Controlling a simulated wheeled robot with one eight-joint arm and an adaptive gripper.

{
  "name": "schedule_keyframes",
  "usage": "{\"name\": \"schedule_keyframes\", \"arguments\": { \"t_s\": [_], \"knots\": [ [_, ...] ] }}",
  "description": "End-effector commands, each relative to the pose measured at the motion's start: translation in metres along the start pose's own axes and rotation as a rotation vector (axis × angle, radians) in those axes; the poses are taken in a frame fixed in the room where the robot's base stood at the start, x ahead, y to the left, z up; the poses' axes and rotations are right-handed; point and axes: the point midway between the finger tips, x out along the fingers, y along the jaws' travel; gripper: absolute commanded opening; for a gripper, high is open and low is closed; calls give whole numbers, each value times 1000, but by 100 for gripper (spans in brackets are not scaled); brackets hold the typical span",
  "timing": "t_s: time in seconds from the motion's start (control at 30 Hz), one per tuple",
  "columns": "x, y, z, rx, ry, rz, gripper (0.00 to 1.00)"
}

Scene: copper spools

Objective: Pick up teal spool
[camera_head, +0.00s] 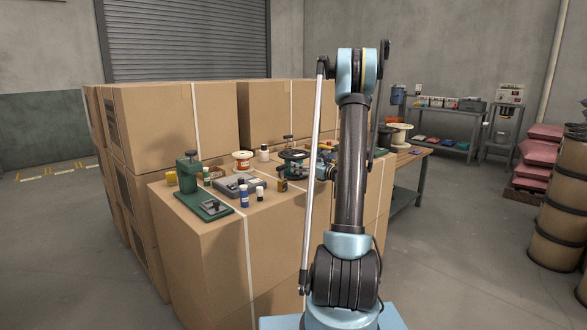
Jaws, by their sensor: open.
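I cannot surely pick out a teal spool in the head view; the items on the boxes are small. A spool with pale flanges and a red-orange winding (243,161) stands upright near the back of the box top. My arm rises through the middle and folds over at the top. What lies directly behind my arm is hidden too.
A green press-like tool (203,199), a grey device (237,185), a dark round stand (293,154) and several small bottles crowd the cardboard box top (285,220). Taller boxes (175,125) stand behind. A workbench (414,160) is right of my arm.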

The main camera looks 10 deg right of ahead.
Motion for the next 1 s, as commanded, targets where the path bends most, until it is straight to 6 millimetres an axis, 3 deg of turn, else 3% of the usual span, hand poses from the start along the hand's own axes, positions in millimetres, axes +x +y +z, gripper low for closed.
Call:
{"name": "schedule_keyframes", "arguments": {
  "t_s": [0.27, 0.6, 0.83, 0.87, 1.0],
  "knots": [
    [13, -1, 0, 0, 0, 0, 97],
    [54, -2, 1, 0, 0, 1, 97],
    [57, -3, 1, 0, 0, -1, 97],
    [57, -3, 1, 0, 0, -1, 94],
    [57, -3, 1, 0, 0, -1, 63]
  ]
}}
